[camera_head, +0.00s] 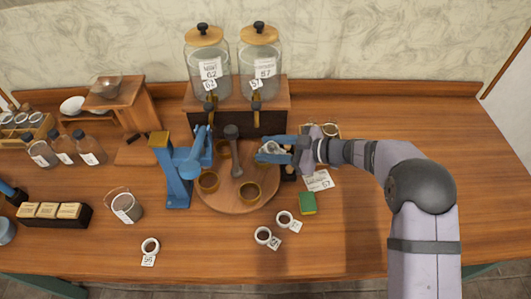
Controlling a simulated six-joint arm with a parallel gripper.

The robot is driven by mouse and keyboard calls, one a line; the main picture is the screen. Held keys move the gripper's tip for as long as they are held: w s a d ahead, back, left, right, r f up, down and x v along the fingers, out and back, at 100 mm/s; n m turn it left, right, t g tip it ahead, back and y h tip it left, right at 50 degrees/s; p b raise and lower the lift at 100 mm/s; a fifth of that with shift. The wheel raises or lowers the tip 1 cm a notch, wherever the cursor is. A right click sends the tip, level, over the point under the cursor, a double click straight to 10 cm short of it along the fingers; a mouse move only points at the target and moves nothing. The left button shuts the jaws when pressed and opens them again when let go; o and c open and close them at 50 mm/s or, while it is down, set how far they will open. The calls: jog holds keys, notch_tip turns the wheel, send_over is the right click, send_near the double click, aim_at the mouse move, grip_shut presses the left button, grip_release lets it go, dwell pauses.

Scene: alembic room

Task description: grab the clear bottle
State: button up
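Three clear bottles with dark caps and white labels stand at the left of the table: a left one (41,154), a middle one (64,151) and a right one (89,152). My gripper (268,151) is far to the right of them, over the right edge of a round wooden board (236,202). Blue parts show at its end, with something pale or clear between them. It is too small to tell whether the gripper is shut on this or what it is.
Two large glass dispensers (208,65) (261,65) stand on a wooden box behind the board. A blue press-like stand (178,172), brown cups (208,182) and a dark pestle-like tool (233,152) are near my gripper. A small bucket (125,207) stands front left. The right tabletop is clear.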

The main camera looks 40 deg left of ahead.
aim_at(270, 143)
jog(key=shift+c, duration=1.3)
jog(key=shift+r, duration=0.2)
jog(key=shift+r+b, duration=0.65)
jog(key=shift+r, duration=0.95)
jog(key=w+d+b, duration=0.2)
jog(key=w+d, duration=0.1)
jog(key=d, duration=0.5)
jog(key=w+d+b, duration=0.1)
jog(key=w+d, duration=0.2)
jog(key=d, duration=0.5)
jog(key=shift+w+d+b, duration=0.2)
jog(key=shift+w+b, duration=0.05)
jog(key=shift+b, duration=0.15)
jog(key=shift+d, duration=0.15)
